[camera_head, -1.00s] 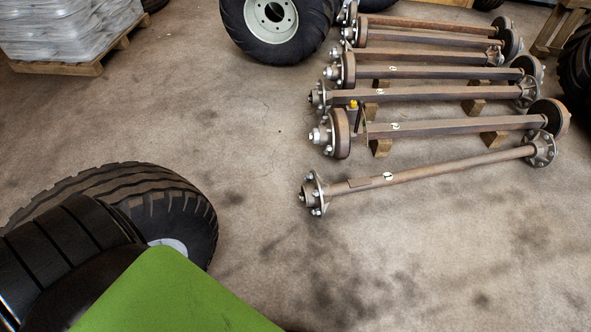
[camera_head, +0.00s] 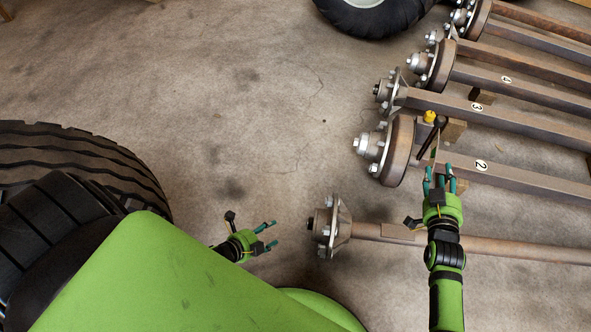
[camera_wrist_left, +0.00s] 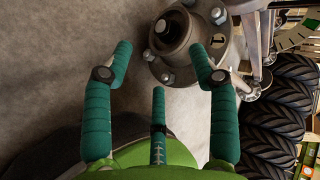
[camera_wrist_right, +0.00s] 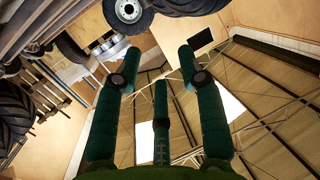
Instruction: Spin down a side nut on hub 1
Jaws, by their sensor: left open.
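Hub 1 (camera_head: 328,226) is a rusty flange with several side nuts around a protruding centre, on the end of the nearest axle (camera_head: 480,243). In the left wrist view, hub 1 (camera_wrist_left: 172,32) is marked "1" and lies beyond the fingertips; a bright side nut (camera_wrist_left: 218,15) sits on its flange and another nut (camera_wrist_left: 168,78) is nearer. My left gripper (camera_head: 272,235) is open and empty, left of hub 1 and apart from it. My right gripper (camera_head: 439,174) is open, its fingers near the beam of axle 2; the right wrist view shows nothing between the fingers.
Axle 2 (camera_head: 520,178), with a drum (camera_head: 400,150), lies behind hub 1. A yellow-topped item (camera_head: 429,117) stands by a dark lever there. More axles lie farther back. A large tyre (camera_head: 80,165) is at the left. The floor left of the hubs is clear.

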